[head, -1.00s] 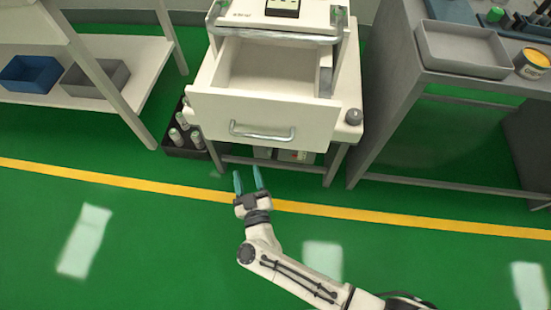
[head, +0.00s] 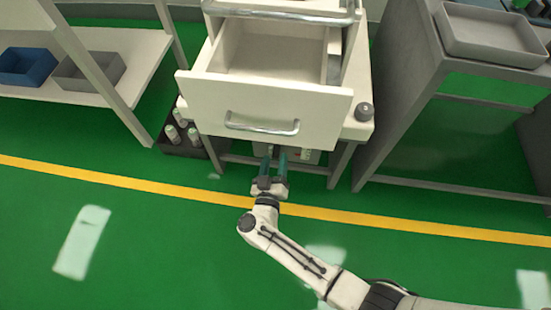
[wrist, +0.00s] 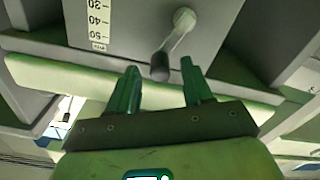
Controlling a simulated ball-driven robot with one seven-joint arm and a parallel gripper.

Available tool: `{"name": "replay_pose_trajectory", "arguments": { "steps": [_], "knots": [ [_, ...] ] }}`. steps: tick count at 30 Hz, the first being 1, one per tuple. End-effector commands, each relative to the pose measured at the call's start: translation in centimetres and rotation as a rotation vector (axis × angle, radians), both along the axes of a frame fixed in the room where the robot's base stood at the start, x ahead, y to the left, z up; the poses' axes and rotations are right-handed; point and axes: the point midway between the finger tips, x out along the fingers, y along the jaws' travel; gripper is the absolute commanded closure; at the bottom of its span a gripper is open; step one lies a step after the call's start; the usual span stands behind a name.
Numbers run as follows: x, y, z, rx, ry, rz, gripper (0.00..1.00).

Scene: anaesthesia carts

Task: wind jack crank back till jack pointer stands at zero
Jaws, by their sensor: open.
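The jack crank (wrist: 176,38) shows in the wrist view as a pale metal arm on a round hub, slanting down to a dark knob (wrist: 160,66). It sits on a grey panel of the cart. Beside it at the left is a white scale strip (wrist: 98,20) with the marks 30, 40 and 50. The jack pointer and the zero mark are not in view. My gripper (wrist: 160,70) is open, its two green fingers on either side of the knob in the picture; I cannot tell the depth between them. In the head view my gripper (head: 275,160) is below the drawer front, and the crank is hidden.
The white cart's drawer (head: 260,105) stands open above my gripper. A dark crate with bottles (head: 182,138) stands at the cart's left. A shelf with a blue bin (head: 25,66) is at left, a grey table (head: 415,90) at right. The green floor in front is clear.

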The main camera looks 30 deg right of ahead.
Motion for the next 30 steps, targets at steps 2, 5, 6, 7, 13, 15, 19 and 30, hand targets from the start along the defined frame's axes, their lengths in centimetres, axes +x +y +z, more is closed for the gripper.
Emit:
{"name": "replay_pose_trajectory", "arguments": {
  "steps": [2, 5, 6, 7, 13, 15, 19, 30],
  "knots": [
    [0.8, -0.6, -0.1, 0.0, -0.002, -0.003, 0.5],
    [1.3, -1.0, 0.0, 0.0, -0.001, -0.002, 0.5],
    [1.4, -1.1, 0.0, -0.001, -0.001, 0.0, 0.5],
    [1.5, -1.1, 0.0, -0.001, -0.001, 0.0, 0.5],
    [1.6, -1.2, 0.1, -0.001, -0.001, 0.0, 0.5],
    [1.6, -1.2, 0.1, -0.001, -0.001, 0.0, 0.5],
    [1.6, -1.1, 0.1, -0.001, -0.001, 0.0, 0.61],
    [1.6, -1.1, 0.0, -0.001, -0.001, 0.0, 0.97]
  ]
}}
